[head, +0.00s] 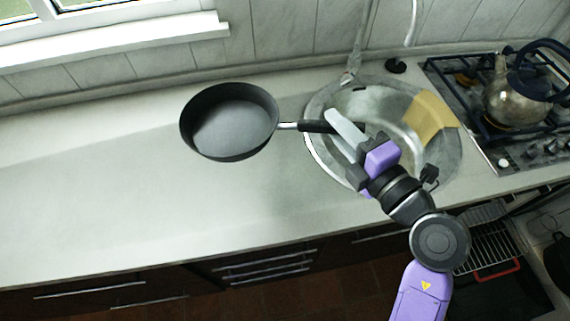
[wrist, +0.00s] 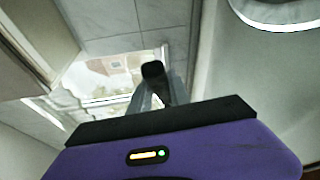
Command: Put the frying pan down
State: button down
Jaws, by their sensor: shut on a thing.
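The black frying pan (head: 230,122) is upright, its open side facing up, over the left part of the counter in the head view. Its handle points right, toward the sink. My gripper (head: 338,132) is shut on the dark end of the handle, over the left rim of the sink. In the wrist view my gripper (wrist: 155,95) shows a dark piece between its fingers; the pan's bowl is not visible there. I cannot tell whether the pan's base touches the counter or hangs just above it.
The pale counter (head: 90,200) is clear left of and in front of the pan. A round metal sink (head: 340,172) lies under my gripper, with a tan board (head: 430,118) at its right. A kettle (head: 515,100) stands on the gas hob at right. A tiled wall runs behind.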

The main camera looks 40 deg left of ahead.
notch_tip(320, 180, down, 20)
jog(key=b, duration=0.3)
jog(key=shift+r, duration=0.15)
dwell(0.4)
jog(key=c, duration=1.2)
grip_release()
jog(key=shift+f, duration=0.2)
jog(key=shift+c, duration=0.2)
jog(key=shift+r, duration=0.15)
jog(key=shift+s+d, duration=0.15)
jog(key=shift+d, duration=0.25)
jog(key=v, duration=1.1)
jog(key=shift+d+b, duration=0.1)
jog(key=shift+b, duration=0.25)
